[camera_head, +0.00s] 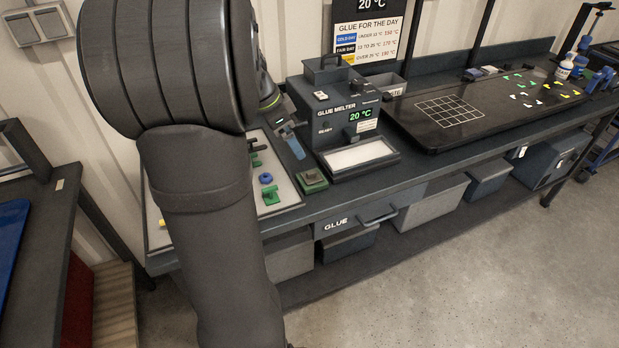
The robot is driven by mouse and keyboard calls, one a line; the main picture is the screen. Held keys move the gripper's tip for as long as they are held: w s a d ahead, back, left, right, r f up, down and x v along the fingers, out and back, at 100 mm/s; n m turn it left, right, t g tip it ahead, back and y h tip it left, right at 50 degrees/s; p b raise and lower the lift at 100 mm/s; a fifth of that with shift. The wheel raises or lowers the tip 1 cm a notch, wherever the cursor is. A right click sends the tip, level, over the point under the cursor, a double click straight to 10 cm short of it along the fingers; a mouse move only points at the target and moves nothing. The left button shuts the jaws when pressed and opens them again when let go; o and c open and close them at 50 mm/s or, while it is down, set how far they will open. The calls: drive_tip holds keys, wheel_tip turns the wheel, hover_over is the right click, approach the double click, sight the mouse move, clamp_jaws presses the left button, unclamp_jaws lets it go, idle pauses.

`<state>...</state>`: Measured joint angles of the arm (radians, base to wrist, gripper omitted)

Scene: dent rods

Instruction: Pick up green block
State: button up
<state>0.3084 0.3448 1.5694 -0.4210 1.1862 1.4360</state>
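Several green pieces are in view. A small green block (312,178) sits on a dark base at the front edge of the bench, just left of the glue melter's tray. Another green piece (269,195) lies on the pale tray (287,190), touching or close to a blue knob-like piece (267,178). A darker green piece (254,160) lies further back, partly behind my arm. My gripper (287,127) is above the tray's right side, mostly hidden by my arm. A blue-grey piece (295,146) shows just below it; I cannot tell whether it is held.
The glue melter (335,105), reading 20 °C, stands right of my gripper, with a white-topped tray (358,156) in front. A black mat with a white grid (450,110) and small coloured pieces covers the right bench. My arm hides much of the pale tray.

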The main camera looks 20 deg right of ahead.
drive_tip(key=a+h, duration=0.1)
drive_tip(key=a, duration=0.1)
approach(311, 173)
drive_tip(key=shift+t, duration=0.3)
drive_tip(key=x, duration=0.3)
drive_tip(key=s+x, duration=0.1)
drive_tip(key=x, duration=0.1)
drive_tip(key=shift+d+f, duration=0.1)
drive_tip(key=shift+f, duration=0.15)
drive_tip(key=x, duration=0.5)
drive_tip(key=shift+w, duration=0.3)
drive_tip(key=c, duration=1.2)
drive_tip(key=shift+o, duration=0.2)
drive_tip(key=shift+r, duration=0.1)
